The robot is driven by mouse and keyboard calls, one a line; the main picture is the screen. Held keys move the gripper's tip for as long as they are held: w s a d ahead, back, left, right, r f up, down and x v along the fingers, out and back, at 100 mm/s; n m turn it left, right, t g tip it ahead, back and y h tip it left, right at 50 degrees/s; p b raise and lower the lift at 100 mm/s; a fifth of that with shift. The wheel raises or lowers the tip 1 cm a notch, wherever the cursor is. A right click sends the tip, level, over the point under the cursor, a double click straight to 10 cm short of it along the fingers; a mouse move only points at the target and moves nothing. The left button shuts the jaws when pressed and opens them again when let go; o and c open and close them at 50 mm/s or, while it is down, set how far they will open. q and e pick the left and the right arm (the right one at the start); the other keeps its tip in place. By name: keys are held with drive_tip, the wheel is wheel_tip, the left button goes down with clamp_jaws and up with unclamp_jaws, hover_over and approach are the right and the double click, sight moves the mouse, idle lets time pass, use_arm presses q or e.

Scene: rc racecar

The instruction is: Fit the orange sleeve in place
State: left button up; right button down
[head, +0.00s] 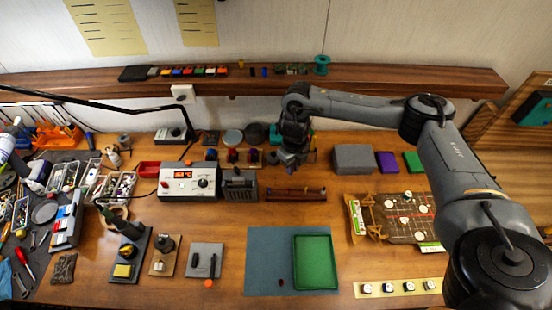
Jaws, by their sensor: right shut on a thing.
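My right gripper (291,163) hangs over the back middle of the bench, above and behind a dark wooden rack (296,194). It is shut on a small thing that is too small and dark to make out. I cannot tell whether this is the orange sleeve. A tiny orange spot (209,283) lies on the bench in front of a grey plate (205,260) that carries dark parts. Another small orange spot (188,162) shows at the back of a white control box (190,181). My left gripper is not in view.
A green tray (315,262) lies on a blue-grey mat (262,250) at the front. A board with white discs (405,217) stands at the right, near a grey box (354,158). Tools and bins crowd the left. Bare bench lies between the rack and the mat.

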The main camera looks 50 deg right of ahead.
drive_tip(key=s, duration=0.1)
drive_tip(key=s+d+f+p, duration=0.1)
drive_tip(key=s, duration=0.1)
drive_tip(key=s+d+p, duration=0.1)
drive_tip(key=s, duration=0.1)
drive_tip(key=shift+s+f, duration=0.2)
drive_tip(key=shift+f, duration=0.05)
drive_tip(key=shift+s+f+b, duration=0.1)
drive_tip(key=shift+f+b, duration=1.45)
drive_tip(key=shift+f, duration=0.6)
drive_tip(key=shift+f, duration=0.15)
drive_tip(key=shift+f, duration=0.35)
drive_tip(key=shift+f+b, duration=1)
drive_tip(key=shift+f, duration=0.1)
drive_tip(key=shift+f+b, duration=0.5)
drive_tip(key=shift+f, duration=0.3)
